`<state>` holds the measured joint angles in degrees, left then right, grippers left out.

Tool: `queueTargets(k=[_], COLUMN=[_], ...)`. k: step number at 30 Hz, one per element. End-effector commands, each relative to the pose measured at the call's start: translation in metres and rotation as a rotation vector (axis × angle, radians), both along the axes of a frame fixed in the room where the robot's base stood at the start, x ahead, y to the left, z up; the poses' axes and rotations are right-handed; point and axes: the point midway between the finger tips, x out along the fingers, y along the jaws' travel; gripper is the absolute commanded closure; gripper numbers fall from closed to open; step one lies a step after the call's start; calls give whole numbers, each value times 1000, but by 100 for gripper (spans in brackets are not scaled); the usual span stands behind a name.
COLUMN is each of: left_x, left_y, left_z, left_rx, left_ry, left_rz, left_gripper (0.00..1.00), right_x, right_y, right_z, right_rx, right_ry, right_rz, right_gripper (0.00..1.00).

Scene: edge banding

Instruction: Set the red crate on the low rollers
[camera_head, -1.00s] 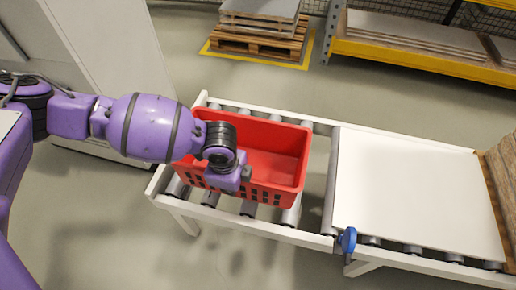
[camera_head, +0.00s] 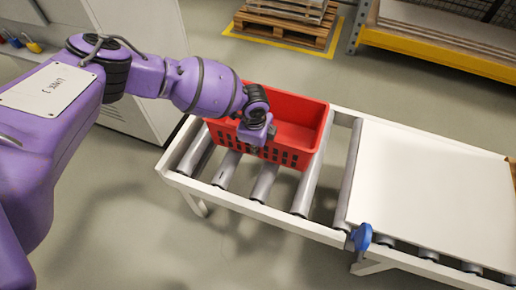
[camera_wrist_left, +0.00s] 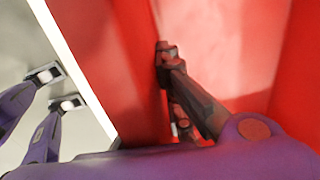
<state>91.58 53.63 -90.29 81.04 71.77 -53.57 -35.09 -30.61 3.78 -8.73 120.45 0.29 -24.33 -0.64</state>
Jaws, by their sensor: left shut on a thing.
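The red crate (camera_head: 300,127) is upright over the far part of the low rollers (camera_head: 264,182), on the left section of the white conveyor frame. I cannot tell whether its underside touches the rollers. My left gripper (camera_head: 253,145) is shut on the crate's near wall, left of its middle. In the left wrist view, the dark fingers (camera_wrist_left: 180,95) are at the crate's red wall (camera_wrist_left: 95,50), and part of the grip is hidden. The crate looks empty where its inside shows. My right gripper is not in the head view.
A white board (camera_head: 435,185) lies on the adjoining conveyor section at the right. A blue knob (camera_head: 361,237) sits at the front of the joint. Bare rollers lie in front of the crate. A pallet (camera_head: 290,27) and a yellow rack (camera_head: 430,47) stand behind.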

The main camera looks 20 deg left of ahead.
Motion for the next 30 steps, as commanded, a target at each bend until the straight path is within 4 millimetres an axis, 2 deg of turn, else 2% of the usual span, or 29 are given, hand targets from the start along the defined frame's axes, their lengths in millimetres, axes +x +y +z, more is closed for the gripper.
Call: queueTargets(k=[7, 19, 20, 23, 30], left_x=[2, 2, 1, 0, 0], left_y=[-1, -1, 0, 0, 0], left_z=[-30, -34, -35, -35, -35], left_rx=[-1, -2, 0, 0, 1], left_ry=[-2, -3, 1, 1, 1], left_rz=[-1, 0, -1, -1, 0], left_gripper=[100, 100, 91, 78, 76], right_x=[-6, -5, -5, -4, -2], right_y=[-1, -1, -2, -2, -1], right_z=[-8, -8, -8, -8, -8], right_rx=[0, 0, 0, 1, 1], right_ry=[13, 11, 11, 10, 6], right_rz=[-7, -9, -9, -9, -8], right_gripper=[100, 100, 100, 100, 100])
